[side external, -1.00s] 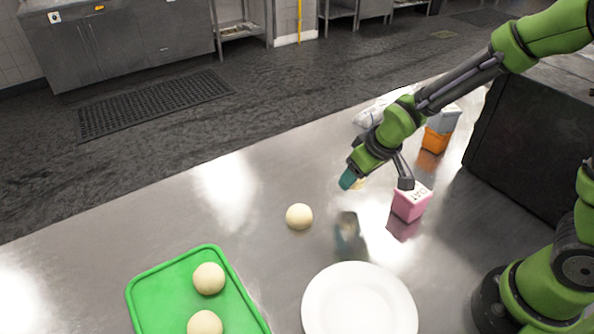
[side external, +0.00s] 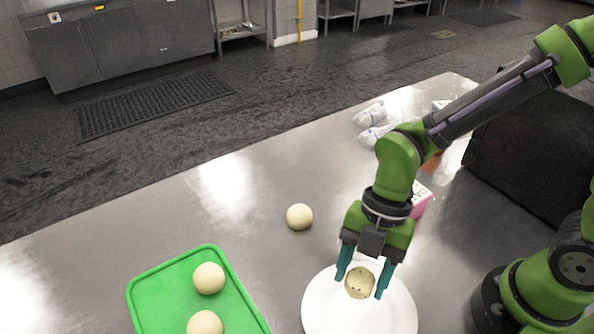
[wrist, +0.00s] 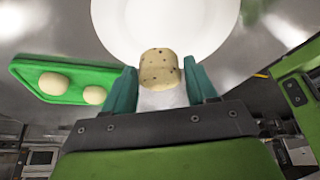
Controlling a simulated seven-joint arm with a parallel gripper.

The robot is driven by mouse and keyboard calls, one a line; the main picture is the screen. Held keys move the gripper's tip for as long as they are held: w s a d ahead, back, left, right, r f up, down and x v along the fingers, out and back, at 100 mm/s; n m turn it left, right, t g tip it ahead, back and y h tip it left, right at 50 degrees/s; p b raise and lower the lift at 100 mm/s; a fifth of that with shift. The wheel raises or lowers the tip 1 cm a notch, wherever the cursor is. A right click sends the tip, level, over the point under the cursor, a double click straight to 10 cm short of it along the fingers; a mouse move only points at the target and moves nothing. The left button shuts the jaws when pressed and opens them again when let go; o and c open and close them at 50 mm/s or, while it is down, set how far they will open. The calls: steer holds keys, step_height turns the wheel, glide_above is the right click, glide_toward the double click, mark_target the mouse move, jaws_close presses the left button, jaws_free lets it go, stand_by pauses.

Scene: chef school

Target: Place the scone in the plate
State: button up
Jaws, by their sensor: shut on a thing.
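The scone (side external: 359,283), a pale round piece with dark specks, is between the two teal fingers of my gripper (side external: 361,285). My gripper is shut on it. In the side view the scone appears over the white plate (side external: 318,312), inside its rim. I cannot tell whether it touches the plate. In the wrist view the scone (wrist: 159,70) sits between the fingertips, with the plate (wrist: 118,22) behind it at the top.
A green tray (side external: 160,276) with two pale dough balls (side external: 208,278) lies at the left. Another dough ball (side external: 299,217) sits on the metal table behind the plate. A pink box (side external: 421,200) is partly hidden behind my arm. A dark box (side external: 525,150) stands at right.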

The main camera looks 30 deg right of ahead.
mark_target(358, 321)
steer(key=n, duration=0.1)
steer(key=s+n, duration=0.1)
steer(key=shift+s+a+r+n+g+h, duration=0.1)
steer(key=shift+s+n+g+h, duration=0.1)
steer(key=shift+n+g+h, duration=0.15)
steer(key=shift+s+f+n, duration=0.1)
steer(key=shift+f+n, duration=0.15)
steer(key=shift+f, duration=0.05)
step_height(358, 321, down, 7)
steer(key=shift+f, duration=0.2)
steer(key=shift+f, duration=0.1)
steer(key=o, duration=1)
steer(key=shift+o, duration=0.2)
